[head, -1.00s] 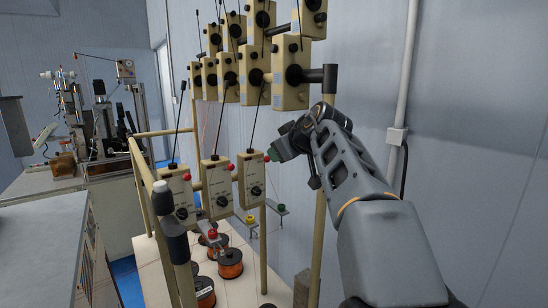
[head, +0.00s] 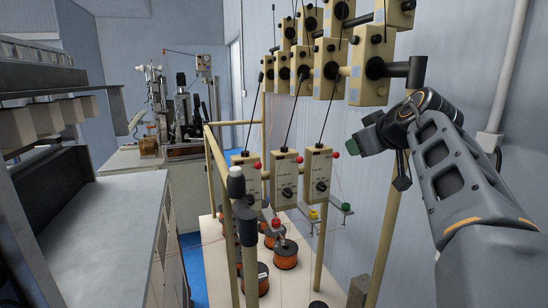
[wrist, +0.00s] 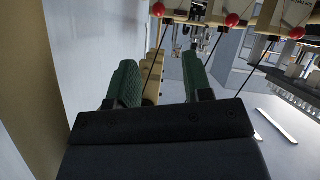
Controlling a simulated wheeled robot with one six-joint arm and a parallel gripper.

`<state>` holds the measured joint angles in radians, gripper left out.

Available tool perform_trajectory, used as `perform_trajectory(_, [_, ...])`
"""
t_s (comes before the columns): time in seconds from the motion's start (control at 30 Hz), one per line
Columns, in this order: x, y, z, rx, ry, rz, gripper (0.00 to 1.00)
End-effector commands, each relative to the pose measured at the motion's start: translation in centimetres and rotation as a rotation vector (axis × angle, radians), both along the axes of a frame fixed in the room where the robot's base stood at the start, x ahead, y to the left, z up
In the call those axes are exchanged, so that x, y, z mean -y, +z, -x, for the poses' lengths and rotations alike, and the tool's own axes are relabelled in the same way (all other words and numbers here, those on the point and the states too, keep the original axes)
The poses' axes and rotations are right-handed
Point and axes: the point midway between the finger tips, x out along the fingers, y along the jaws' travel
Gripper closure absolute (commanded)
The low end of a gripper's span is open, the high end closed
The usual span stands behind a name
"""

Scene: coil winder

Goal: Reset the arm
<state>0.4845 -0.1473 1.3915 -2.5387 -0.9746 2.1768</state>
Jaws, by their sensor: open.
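My arm reaches in from the right in the head view, with the forearm bent up and over to the left. My gripper (head: 366,138) is near the wall, to the right of the beige tension boxes, and its green tip shows there. In the wrist view my gripper (wrist: 158,85) has two green fingers standing apart with nothing between them. Three lower tension boxes (head: 284,180) with black knobs and red balls hang left of and below the gripper. The head view does not show both fingers clearly.
Upper tension boxes (head: 371,65) on a beige frame post (head: 388,230) stand close to my arm. Copper wire spools (head: 285,256) sit on the pale base below. A grey cabinet (head: 100,215) stands at left, a machine (head: 183,115) behind. A pipe (head: 508,80) runs up the wall.

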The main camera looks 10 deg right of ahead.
Motion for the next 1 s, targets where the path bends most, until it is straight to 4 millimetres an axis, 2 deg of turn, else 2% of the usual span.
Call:
perform_trajectory(0.17, [-2.2, 0.8, -0.7, 0.131, 0.062, -0.008, 0.54])
perform_trajectory(0.33, [-4.8, 2.2, -1.2, 0.38, 0.083, -0.031, 0.54])
perform_trajectory(0.47, [-5.2, 2.3, -0.9, 0.528, 0.003, -0.056, 0.54])
perform_trajectory(0.57, [-4.8, 1.2, -0.3, 0.583, -0.1, -0.077, 0.54])
perform_trajectory(0.67, [-4.0, -1.1, 0.5, 0.578, -0.221, -0.093, 0.54])
perform_trajectory(0.77, [-3.3, -4.6, 1.6, 0.513, -0.342, -0.107, 0.54])
perform_trajectory(0.87, [-3.0, -9.1, 3.0, 0.393, -0.446, -0.118, 0.54])
perform_trajectory(1.0, [-3.7, -16.6, 5.8, 0.143, -0.532, -0.129, 0.54])
